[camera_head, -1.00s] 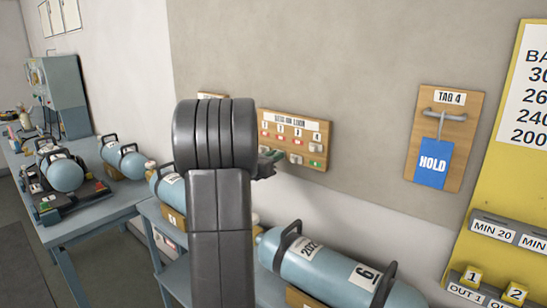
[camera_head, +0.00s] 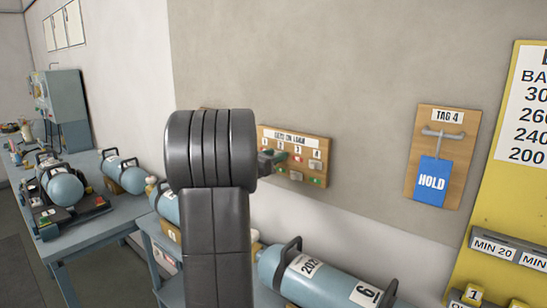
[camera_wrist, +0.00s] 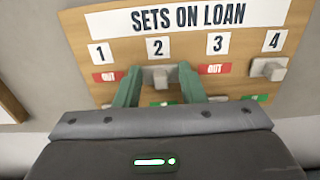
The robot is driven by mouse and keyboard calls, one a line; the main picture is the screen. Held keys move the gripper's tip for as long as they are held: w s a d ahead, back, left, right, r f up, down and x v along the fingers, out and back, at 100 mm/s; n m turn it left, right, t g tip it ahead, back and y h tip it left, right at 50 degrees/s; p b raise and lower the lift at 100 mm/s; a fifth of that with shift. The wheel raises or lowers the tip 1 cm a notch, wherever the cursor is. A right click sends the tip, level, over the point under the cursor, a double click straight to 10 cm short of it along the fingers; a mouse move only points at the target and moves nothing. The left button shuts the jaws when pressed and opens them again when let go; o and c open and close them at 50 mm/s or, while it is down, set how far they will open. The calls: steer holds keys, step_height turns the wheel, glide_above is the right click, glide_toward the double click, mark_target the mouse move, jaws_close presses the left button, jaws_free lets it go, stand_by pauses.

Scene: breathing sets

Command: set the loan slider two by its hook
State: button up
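The wooden board headed SETS ON LOAN (camera_wrist: 97,53) hangs on the wall and also shows in the head view (camera_head: 321,142). Loan slider two (camera_wrist: 159,76) is a pale grey block under the number 2, in the upper part of its track, with no red OUT label showing there. My gripper (camera_wrist: 159,72) has its green fingers apart, one on each side of slider two. I cannot tell whether they touch it. The lower end of this track is partly hidden by my gripper. In the head view my gripper (camera_head: 272,159) is at the board's left half, partly behind my arm.
Red OUT labels show under 1 (camera_wrist: 108,76) and 3 (camera_wrist: 214,69). Slider four (camera_wrist: 268,69) is up, close to the right. A TAG 4 board with a blue HOLD tag (camera_head: 432,181) hangs to the right. A blue cylinder (camera_head: 325,280) lies below.

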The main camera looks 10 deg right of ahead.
steer(key=shift+a+f, duration=0.1)
steer(key=b+v, duration=0.2)
steer(key=v, duration=1.1)
steer(key=shift+s+a+b, duration=0.2)
steer(key=shift+s+b, duration=0.1)
steer(key=shift+b, duration=0.1)
steer(key=f+p+x, duration=0.2)
steer(key=x, duration=1.2)
steer(key=shift+a, duration=0.1)
